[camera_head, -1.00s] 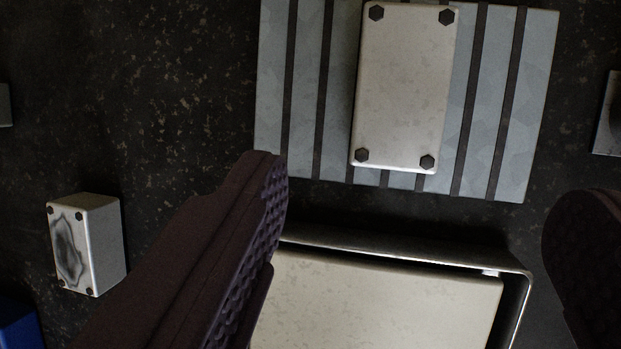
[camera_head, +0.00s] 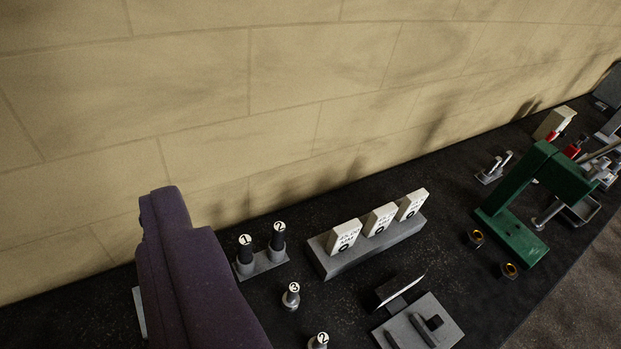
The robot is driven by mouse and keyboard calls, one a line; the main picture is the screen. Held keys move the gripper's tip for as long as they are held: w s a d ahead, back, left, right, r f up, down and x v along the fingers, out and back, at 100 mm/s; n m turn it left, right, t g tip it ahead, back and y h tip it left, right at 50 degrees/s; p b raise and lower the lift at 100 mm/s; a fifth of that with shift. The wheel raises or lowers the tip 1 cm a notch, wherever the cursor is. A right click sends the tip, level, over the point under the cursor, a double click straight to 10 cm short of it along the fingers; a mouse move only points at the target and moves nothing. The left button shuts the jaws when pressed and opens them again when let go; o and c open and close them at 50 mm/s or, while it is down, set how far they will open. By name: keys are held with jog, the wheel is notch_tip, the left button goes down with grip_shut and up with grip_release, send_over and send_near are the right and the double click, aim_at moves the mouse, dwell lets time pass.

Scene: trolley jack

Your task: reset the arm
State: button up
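One dark purple-brown finger of my gripper (camera_head: 185,275) shows at the lower left of the head camera view. It stands over the dark bench top (camera_head: 330,290), near the foot of the tan block wall (camera_head: 300,100). The other finger is outside the picture, so the opening between the fingers cannot be judged. Nothing is seen held against the visible finger.
Numbered black-topped pegs (camera_head: 277,238) stand right of the finger. A grey rack (camera_head: 370,245) holds three white cards. A grey fixture (camera_head: 420,325) lies in front. A green frame (camera_head: 530,205) and brass rings (camera_head: 476,238) are further right. The wall runs behind.

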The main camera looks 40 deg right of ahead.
jog(key=s+r, duration=0.2)
jog(key=shift+s+t, duration=0.3)
notch_tip(320, 180, down, 10)
jog(key=b, duration=0.9)
jog(key=shift+r+b, duration=0.2)
jog(key=shift+b, duration=0.1)
